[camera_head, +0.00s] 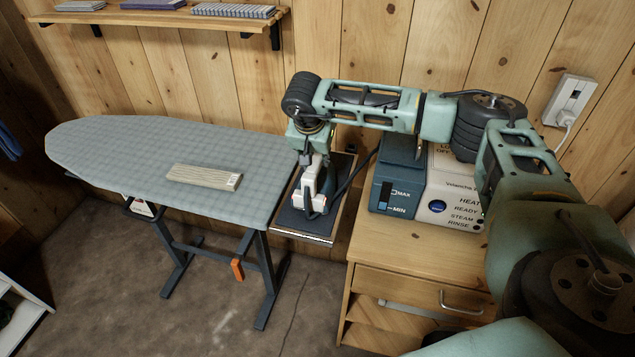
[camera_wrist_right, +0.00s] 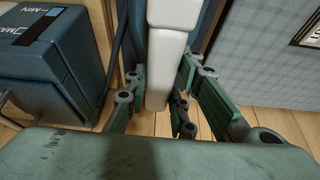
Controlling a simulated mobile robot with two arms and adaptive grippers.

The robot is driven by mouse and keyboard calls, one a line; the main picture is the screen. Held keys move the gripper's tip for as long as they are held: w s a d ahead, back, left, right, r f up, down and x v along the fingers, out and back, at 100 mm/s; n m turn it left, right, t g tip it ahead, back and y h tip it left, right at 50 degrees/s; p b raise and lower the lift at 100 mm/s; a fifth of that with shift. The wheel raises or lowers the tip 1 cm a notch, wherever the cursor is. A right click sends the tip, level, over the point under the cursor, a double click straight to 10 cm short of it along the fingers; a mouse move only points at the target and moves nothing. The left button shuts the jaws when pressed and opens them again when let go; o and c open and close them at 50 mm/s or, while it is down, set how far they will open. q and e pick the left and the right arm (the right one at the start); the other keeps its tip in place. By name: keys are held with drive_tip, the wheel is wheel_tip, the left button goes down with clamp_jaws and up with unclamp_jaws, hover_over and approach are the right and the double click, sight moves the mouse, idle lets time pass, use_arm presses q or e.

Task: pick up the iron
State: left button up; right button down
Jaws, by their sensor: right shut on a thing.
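The iron (camera_head: 329,190), white and dark blue, is at the iron rest (camera_head: 303,237) at the right end of the ironing board (camera_head: 110,150). My right gripper (camera_head: 311,181) reaches down over it from above. In the right wrist view the white handle (camera_wrist_right: 166,50) stands between the green fingers of this gripper (camera_wrist_right: 165,98), which are shut on it. The arm and gripper hide part of the iron, and I cannot tell whether its sole touches the rest. My left gripper is not in view.
A blue and white steam station (camera_head: 440,190) stands on a wooden cabinet (camera_head: 400,245) to the right, with a dark hose running to the iron. A pale wooden block (camera_head: 204,177) lies on the board. A wall shelf (camera_head: 160,17) and a socket (camera_head: 570,98) are behind.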

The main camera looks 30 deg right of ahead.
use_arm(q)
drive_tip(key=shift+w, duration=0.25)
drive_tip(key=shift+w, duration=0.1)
use_arm(e)
drive_tip(key=shift+w+r, duration=0.1)
drive_tip(key=shift+r, duration=0.5)
use_arm(q)
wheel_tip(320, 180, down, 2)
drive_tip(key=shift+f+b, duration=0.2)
drive_tip(key=shift+b, duration=1)
use_arm(e)
wheel_tip(320, 180, up, 9)
drive_tip(key=shift+r, duration=0.1)
